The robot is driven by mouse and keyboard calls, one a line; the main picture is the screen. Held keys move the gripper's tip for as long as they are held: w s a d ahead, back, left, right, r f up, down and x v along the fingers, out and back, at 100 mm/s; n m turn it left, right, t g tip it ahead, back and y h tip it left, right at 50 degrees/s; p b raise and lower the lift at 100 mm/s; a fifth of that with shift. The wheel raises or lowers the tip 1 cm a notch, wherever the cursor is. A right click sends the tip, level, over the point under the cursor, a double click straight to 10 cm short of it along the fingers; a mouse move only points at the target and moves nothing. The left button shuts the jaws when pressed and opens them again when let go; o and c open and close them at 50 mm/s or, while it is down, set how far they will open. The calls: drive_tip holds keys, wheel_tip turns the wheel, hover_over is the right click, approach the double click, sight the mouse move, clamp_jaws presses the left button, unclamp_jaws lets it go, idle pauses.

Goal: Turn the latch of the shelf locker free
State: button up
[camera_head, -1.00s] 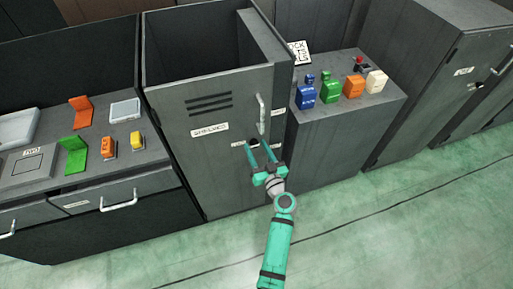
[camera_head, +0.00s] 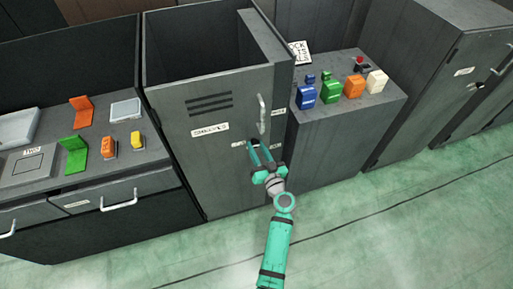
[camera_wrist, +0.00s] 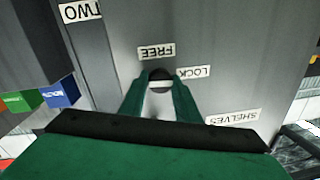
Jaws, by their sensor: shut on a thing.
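The shelf locker (camera_head: 190,165) is a tall grey cabinet with slots, a SHELVES label (camera_head: 210,130) and a pale upright handle (camera_head: 261,114). Its latch (camera_wrist: 160,84), a pale bar on a dark round base, sits below the handle. In the head view my fingers mostly hide the latch.
A counter with blue, green, orange and white blocks (camera_head: 354,86) and a red-topped device stands right of the locker. A drawer bench (camera_head: 120,165) with coloured items is at left. Another grey cabinet (camera_head: 420,85) stands far right. The green floor in front is clear.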

drive_tip(key=m, duration=0.4)
drive_tip(key=shift+a, duration=0.1)
drive_tip(key=m, duration=0.5)
drive_tip(key=shift+t, duration=0.4)
drive_tip(key=m, duration=0.4)
drive_tip(key=shift+m+h, duration=0.3)
drive_tip(key=shift+m, duration=2)
drive_tip(key=o, duration=1)
drive_tip(key=shift+s, duration=0.15)
drive_tip(key=v, duration=1)
drive_tip(key=shift+s+f, duration=0.2)
drive_tip(key=shift+s, duration=0.15)
